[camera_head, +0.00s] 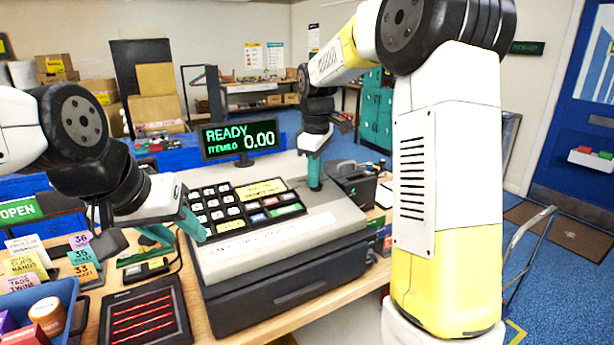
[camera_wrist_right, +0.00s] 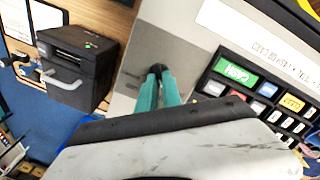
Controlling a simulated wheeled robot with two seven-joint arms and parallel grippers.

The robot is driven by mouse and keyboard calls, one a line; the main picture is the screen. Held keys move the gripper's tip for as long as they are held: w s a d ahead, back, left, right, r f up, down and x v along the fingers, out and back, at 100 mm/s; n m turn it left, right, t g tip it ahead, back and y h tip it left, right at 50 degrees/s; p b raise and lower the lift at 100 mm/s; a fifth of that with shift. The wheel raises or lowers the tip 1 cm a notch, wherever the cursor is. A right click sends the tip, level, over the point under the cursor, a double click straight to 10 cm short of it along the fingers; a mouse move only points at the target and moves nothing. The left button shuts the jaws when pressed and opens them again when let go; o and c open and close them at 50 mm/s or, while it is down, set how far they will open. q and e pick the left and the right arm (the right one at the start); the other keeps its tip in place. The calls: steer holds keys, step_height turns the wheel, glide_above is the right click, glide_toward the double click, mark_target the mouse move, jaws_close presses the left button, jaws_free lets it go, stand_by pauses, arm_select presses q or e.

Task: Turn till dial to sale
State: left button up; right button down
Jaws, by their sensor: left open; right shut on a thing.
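The till (camera_head: 285,250) is a grey and black cash register on the wooden counter, with a keypad (camera_head: 240,205) on its top. Its display (camera_head: 240,138) reads READY, ITEMS 0, 0.00. My right gripper (camera_head: 315,186) points down at the right part of the till's top. In the right wrist view its green fingers (camera_wrist_right: 159,75) are shut around a small black knob, the till dial (camera_wrist_right: 157,68). The dial's markings are hidden. My left gripper (camera_head: 180,234) is open and empty at the till's front left, near the keypad's edge.
A black printer-like box (camera_head: 353,184) stands right of the till. A black pad with red lines (camera_head: 145,315), price cards (camera_head: 80,255) and a blue bin (camera_head: 42,308) lie to the left. Cartons (camera_head: 155,95) stand behind.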

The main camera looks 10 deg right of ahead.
steer(key=shift+d+f+m, duration=0.1)
steer(key=shift+f+m, duration=0.05)
steer(key=shift+m, duration=1.35)
steer(key=c, duration=1.5)
jaws_free()
steer(key=shift+r, duration=0.2)
steer(key=r, duration=0.7)
steer(key=shift+s+r, duration=0.2)
steer(key=shift+s, duration=0.2)
